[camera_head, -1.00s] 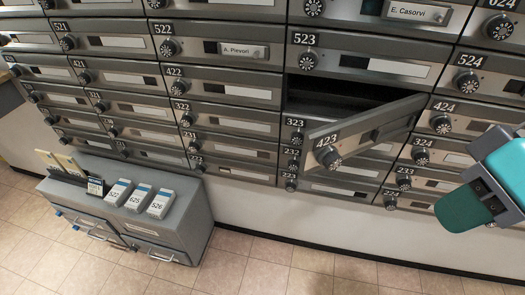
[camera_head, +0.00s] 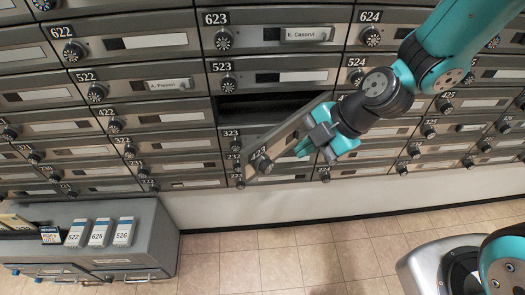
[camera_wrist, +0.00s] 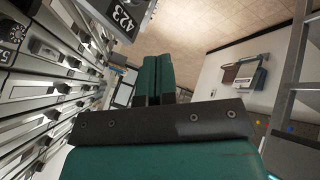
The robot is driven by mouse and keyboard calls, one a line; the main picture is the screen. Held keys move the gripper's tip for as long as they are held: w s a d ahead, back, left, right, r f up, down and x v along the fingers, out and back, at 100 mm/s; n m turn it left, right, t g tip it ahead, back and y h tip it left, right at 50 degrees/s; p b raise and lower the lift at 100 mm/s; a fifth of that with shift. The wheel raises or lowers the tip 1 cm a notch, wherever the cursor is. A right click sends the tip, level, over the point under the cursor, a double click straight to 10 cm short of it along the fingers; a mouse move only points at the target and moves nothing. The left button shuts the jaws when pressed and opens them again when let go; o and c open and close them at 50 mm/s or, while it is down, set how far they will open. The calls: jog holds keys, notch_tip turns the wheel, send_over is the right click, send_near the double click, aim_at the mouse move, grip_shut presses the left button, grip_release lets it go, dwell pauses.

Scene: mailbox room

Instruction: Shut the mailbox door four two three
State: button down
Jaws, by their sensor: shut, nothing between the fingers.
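Mailbox door 423 (camera_head: 284,142) stands open, swung out from its dark compartment (camera_head: 262,107) below box 523. Its hinged side is at the right, and its free end with the number and round dial points left and outward. My gripper (camera_head: 303,149) is shut and empty, just right of the door's free end, covering part of the door in the head view. In the wrist view the shut green fingers (camera_wrist: 158,62) point up the picture, and door 423 (camera_wrist: 122,16) shows at the top left, apart from them. Whether any part touches the door cannot be told.
Rows of shut mailboxes fill the wall, with knobs sticking out. The tiled floor (camera_head: 300,262) in front of the wall is clear.

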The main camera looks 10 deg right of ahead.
jog(key=p, duration=0.3)
send_near(251, 168)
notch_tip(251, 168, down, 4)
jog(key=s, duration=0.3)
jog(key=w+a, duration=0.1)
jog(key=w+a+p, duration=0.1)
jog(key=shift+w+a+p, duration=0.2)
jog(key=shift+w+p, duration=0.1)
jog(key=shift+w, duration=0.05)
jog(key=shift+w+a+f, duration=0.15)
jog(key=shift+w+a, duration=0.25)
jog(key=shift+w, duration=0.15)
